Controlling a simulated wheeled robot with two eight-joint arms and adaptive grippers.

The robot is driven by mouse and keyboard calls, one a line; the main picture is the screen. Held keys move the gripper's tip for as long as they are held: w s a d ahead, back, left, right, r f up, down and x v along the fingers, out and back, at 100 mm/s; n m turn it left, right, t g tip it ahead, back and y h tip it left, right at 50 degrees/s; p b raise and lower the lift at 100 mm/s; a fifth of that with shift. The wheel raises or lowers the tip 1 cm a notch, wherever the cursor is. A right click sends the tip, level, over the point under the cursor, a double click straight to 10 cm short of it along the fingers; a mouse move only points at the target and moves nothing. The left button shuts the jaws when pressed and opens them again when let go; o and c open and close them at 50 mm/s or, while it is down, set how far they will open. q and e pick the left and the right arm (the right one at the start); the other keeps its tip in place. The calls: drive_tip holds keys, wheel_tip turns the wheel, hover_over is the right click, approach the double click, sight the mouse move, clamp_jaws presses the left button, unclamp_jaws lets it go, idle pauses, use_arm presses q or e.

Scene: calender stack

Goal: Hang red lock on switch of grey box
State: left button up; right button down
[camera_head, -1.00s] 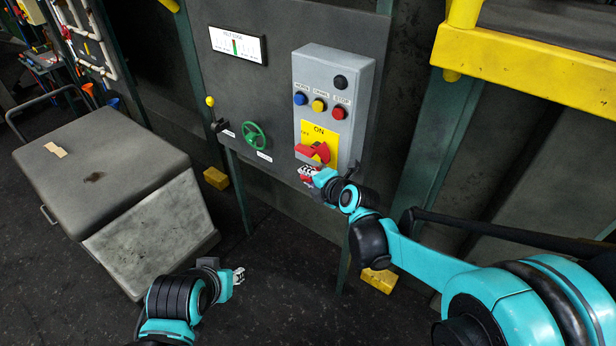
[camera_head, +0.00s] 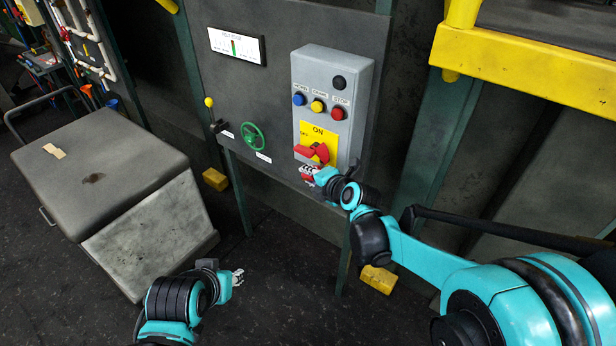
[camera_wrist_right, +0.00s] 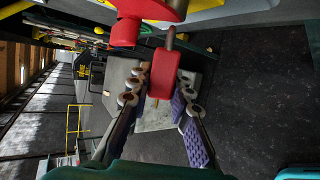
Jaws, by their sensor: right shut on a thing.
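The grey box (camera_head: 338,100) is on the dark panel, with its red switch (camera_head: 312,152) on a yellow plate. The switch also shows at the top of the right wrist view (camera_wrist_right: 126,32). My right gripper (camera_head: 307,173) is just below the switch. In the right wrist view it is shut on the red lock (camera_wrist_right: 164,78), its purple-padded fingers on both sides. The lock's shackle points up beside the switch; I cannot tell whether they touch. My left gripper (camera_head: 238,277) is low in the head view, empty and apparently open, far from the box.
A grey bin (camera_head: 100,170) stands at the left. A yellow rail (camera_head: 525,75) is at the upper right. Dark floor lies below the panel.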

drive_tip(key=shift+w+d, duration=0.7)
drive_tip(key=shift+w, duration=0.25)
drive_tip(key=c, duration=0.9)
unclamp_jaws()
drive_tip(key=shift+s+a, duration=0.7)
drive_tip(key=shift+s, duration=0.25)
drive_tip(key=shift+s+a, duration=0.7)
drive_tip(key=shift+s, duration=0.25)
drive_tip(key=shift+s+a, duration=0.7)
drive_tip(key=shift+s, duration=0.25)
drive_tip(key=s+d+f+m+g+h+b, duration=0.1)
drive_tip(key=s+d+f+m+h, duration=0.1)
drive_tip(key=s+d+m, duration=0.4)
drive_tip(key=s+d+f+m+g+h+b, duration=0.1)
drive_tip(key=s+d+f+m+h+b, duration=0.1)
drive_tip(key=s+d+m, duration=0.5)
drive_tip(key=s+d+f+m+g+h+b, duration=0.1)
drive_tip(key=s+d+f+m+g+h, duration=0.1)
drive_tip(key=s+d+m, duration=0.5)
drive_tip(key=shift+s+f+m, duration=0.15)
drive_tip(key=shift+s+m, duration=0.7)
drive_tip(key=shift+m, duration=0.2)
drive_tip(key=shift+s+f+m, duration=0.2)
drive_tip(key=shift+s+m, duration=0.7)
drive_tip(key=shift+m, duration=0.1)
drive_tip(key=shift+s+f+m, duration=0.15)
drive_tip(key=shift+s+m, duration=0.7)
drive_tip(key=shift+m, duration=0.2)
